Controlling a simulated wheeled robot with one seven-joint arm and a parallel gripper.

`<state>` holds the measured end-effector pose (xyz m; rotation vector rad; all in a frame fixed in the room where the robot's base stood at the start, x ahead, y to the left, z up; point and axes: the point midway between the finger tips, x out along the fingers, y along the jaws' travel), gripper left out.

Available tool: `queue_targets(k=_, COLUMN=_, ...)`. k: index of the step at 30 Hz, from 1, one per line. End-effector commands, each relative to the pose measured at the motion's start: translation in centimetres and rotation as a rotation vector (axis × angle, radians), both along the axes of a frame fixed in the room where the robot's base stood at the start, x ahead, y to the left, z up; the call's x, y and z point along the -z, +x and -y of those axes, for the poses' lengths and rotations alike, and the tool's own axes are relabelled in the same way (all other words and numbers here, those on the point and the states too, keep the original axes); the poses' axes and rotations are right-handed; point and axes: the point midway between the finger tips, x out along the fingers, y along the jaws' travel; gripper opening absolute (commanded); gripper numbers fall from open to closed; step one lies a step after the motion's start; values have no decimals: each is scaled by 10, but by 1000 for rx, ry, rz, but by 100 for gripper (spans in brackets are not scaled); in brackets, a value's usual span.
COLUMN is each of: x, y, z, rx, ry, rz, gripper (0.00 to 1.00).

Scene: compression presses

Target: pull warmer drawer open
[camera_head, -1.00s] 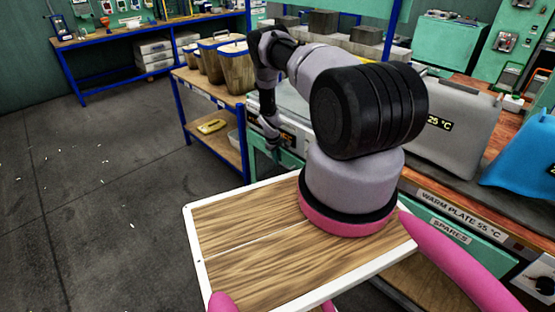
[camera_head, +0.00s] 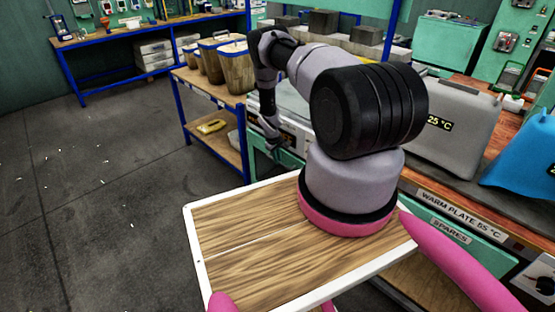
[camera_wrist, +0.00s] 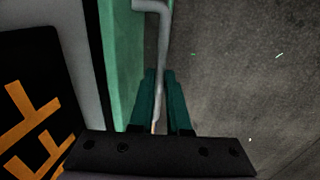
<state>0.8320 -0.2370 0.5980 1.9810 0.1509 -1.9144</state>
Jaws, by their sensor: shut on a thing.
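My gripper (camera_wrist: 161,100) has its teal fingers closed around a grey bar handle (camera_wrist: 163,50). The handle stands off a green front (camera_wrist: 126,60), which appears to be the warmer drawer's. The handle's top end bends toward that front; its lower part is hidden between the fingers. In the head view my gripper (camera_head: 275,151) is low at the left end of the bench, in front of the warmer (camera_head: 290,132). My arm hides much of the warmer there, and I cannot tell from that view how far the drawer is out.
A dark panel with orange characters (camera_wrist: 35,115) is left of the handle. Dark floor (camera_wrist: 235,70) lies open on its right. A blue-framed shelf table (camera_head: 215,145) with bins stands left of the warmer. A bench drawer labelled SPARES (camera_head: 450,229) is at right.

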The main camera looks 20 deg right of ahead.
Motion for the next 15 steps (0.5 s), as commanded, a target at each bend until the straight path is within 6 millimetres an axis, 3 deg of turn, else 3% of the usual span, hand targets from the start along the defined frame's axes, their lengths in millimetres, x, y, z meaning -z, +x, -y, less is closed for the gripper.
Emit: queue_targets(k=15, x=0, y=-1, z=-3, rx=-1, ry=0, rz=0, gripper=0)
